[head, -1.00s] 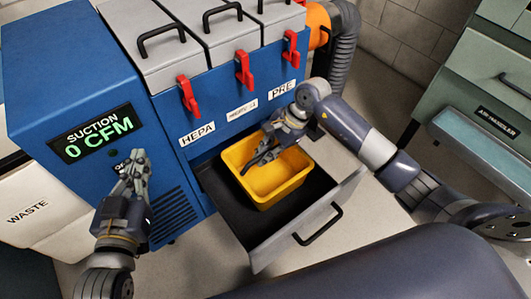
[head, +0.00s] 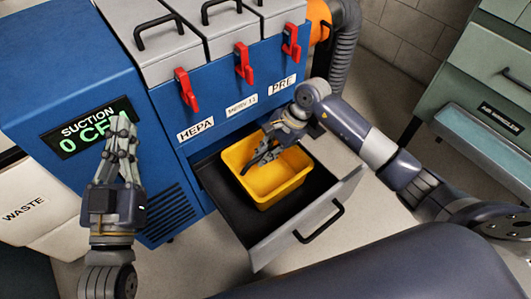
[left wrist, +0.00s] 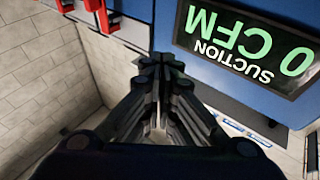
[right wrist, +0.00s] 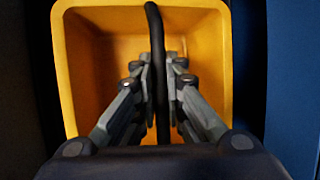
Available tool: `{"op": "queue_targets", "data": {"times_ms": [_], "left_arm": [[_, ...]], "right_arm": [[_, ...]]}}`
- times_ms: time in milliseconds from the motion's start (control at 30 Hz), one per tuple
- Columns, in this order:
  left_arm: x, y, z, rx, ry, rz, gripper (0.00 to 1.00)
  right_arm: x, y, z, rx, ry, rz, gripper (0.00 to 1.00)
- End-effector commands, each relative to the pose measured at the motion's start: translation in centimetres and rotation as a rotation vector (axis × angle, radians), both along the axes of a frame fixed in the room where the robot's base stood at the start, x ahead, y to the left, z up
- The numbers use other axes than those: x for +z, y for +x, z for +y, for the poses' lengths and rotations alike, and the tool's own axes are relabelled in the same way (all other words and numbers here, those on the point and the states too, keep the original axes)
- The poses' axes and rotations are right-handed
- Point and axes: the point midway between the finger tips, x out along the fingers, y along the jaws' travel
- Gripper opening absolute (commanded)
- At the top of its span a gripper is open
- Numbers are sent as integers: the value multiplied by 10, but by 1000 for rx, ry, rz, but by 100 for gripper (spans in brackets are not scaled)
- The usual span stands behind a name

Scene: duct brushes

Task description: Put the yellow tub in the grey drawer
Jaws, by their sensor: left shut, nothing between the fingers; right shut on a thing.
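The yellow tub (head: 267,193) sits upright inside the open grey drawer (head: 280,237), toward its back. Whether its base touches the drawer floor is hidden. My right gripper (head: 262,158) is over the tub's opening. In the right wrist view the fingers (right wrist: 161,85) are shut on a dark handle bar (right wrist: 153,22) that spans the yellow tub (right wrist: 80,75). My left gripper (head: 123,125) is shut and empty, raised before the blue cabinet's suction display (head: 75,135). In the left wrist view its closed fingertips (left wrist: 160,65) are below and left of the display (left wrist: 245,45).
The blue cabinet (head: 60,70) stands behind the drawer, with red latches (head: 243,63) and grey lids above. A waste bin (head: 30,215) is at the left. A green air-handler cabinet (head: 490,75) is at the right. Floor is clear right of the drawer.

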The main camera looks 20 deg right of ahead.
Motion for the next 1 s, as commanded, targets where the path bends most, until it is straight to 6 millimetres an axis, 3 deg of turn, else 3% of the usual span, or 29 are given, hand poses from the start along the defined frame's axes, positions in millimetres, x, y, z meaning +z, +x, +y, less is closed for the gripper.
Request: {"op": "queue_targets", "data": {"times_ms": [1000], "left_arm": [[70, -41, 1, -23, -117, -411, 0]], "right_arm": [[-20, 1, 0, 0, 2, -2, 0]]}}
